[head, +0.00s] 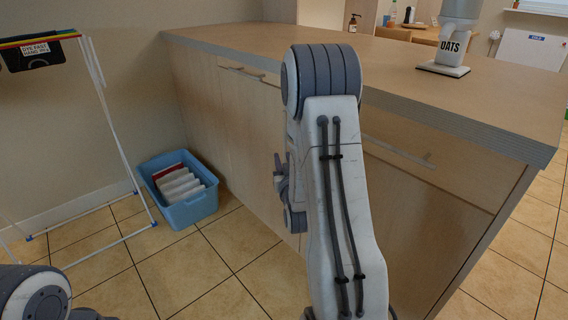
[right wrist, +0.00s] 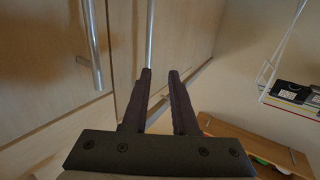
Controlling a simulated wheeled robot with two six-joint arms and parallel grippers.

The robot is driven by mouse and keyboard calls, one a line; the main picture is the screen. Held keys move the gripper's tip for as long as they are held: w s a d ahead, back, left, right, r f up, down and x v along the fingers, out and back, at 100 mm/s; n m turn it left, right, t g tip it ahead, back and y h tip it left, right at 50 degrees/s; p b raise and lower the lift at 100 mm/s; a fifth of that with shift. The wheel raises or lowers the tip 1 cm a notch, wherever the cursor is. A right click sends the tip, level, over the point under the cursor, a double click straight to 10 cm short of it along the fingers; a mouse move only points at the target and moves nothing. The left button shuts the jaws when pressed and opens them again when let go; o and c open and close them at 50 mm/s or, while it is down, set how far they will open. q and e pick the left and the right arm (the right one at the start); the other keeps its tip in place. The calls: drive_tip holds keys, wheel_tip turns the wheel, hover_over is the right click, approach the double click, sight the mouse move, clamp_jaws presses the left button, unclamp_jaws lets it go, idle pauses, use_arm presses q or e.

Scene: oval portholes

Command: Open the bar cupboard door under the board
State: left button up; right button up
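The wooden cupboard doors (head: 410,225) under the light wood board (head: 215,40) look shut in the head view. A bar handle (head: 398,150) shows right of my arm, and another (head: 240,70) to its left. My right gripper (head: 281,178) is in front of the cupboard face, partly hidden by my own arm. In the right wrist view its two dark fingers (right wrist: 160,75) are apart with nothing between them. One bar handle (right wrist: 150,35) ends close to the left fingertip; I cannot tell whether they touch. A second handle (right wrist: 92,45) is farther left. My left gripper is not in view.
A blue basket (head: 180,190) with packets stands on the tiled floor left of the cupboard. A white drying rack (head: 110,110) with a black sign stands at far left. Floor between basket and my arm is clear.

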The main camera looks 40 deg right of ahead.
sight(284, 142)
drive_tip(key=shift+h, duration=0.5)
drive_tip(key=x, duration=0.3)
drive_tip(key=d+b+x, duration=0.1)
drive_tip(key=x, duration=0.3)
drive_tip(key=b+x, duration=0.1)
drive_tip(key=x, duration=0.2)
drive_tip(key=shift+s+d+f, duration=0.2)
drive_tip(key=shift+d+f, duration=0.05)
drive_tip(key=shift+d, duration=0.1)
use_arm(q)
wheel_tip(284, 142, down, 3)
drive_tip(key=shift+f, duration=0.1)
use_arm(e)
clamp_jaws()
idle(0.3)
